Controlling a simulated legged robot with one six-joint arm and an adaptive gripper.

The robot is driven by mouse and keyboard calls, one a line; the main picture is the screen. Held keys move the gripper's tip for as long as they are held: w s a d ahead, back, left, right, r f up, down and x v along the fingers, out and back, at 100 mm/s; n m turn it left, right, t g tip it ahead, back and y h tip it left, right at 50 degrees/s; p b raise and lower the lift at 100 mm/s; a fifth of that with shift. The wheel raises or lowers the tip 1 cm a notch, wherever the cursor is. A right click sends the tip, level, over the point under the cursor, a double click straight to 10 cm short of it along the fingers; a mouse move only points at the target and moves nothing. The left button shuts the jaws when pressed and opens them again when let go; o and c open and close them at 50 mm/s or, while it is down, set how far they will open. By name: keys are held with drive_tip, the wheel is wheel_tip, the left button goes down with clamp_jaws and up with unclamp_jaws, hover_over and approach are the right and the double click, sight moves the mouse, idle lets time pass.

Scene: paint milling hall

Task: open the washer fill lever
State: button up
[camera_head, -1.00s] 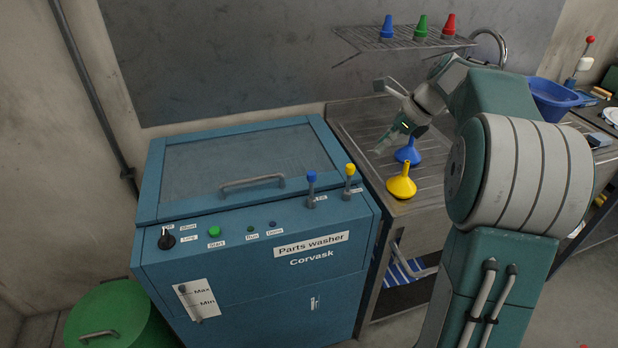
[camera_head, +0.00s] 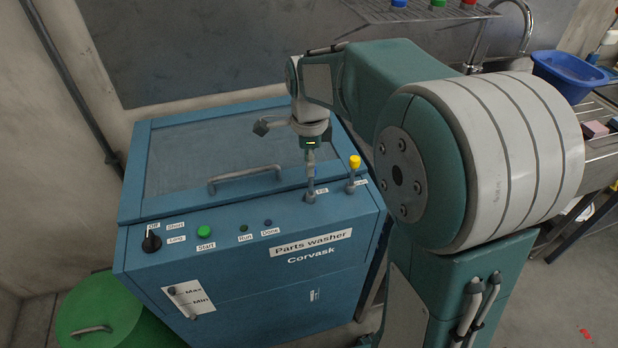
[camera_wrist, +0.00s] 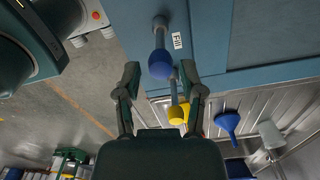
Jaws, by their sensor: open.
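The washer fill lever is an upright grey stem (camera_head: 310,186) beside a "Fill" label on the blue parts washer (camera_head: 225,290). In the head view its blue knob is hidden behind my gripper (camera_head: 310,154), which points down over it. In the wrist view the blue knob (camera_wrist: 160,64) shows between and just beyond the open fingertips of my gripper (camera_wrist: 160,72). I cannot tell whether either finger touches it. A second lever with a yellow knob (camera_head: 355,162) stands just to its right, and also shows close to a finger in the wrist view (camera_wrist: 177,115).
The washer's lid handle (camera_head: 245,177) lies left of the lever. The green start button (camera_head: 204,232) and black dial (camera_head: 151,242) are on the same panel. A wire rack (camera_head: 425,12) hangs behind; a green bin (camera_head: 110,320) stands at lower left.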

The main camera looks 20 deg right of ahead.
sight(310, 193)
drive_tip(key=f, duration=0.5)
drive_tip(key=shift+d+f, duration=0.25)
drive_tip(key=shift+f, duration=0.15)
drive_tip(key=shift+a, duration=0.1)
clamp_jaws()
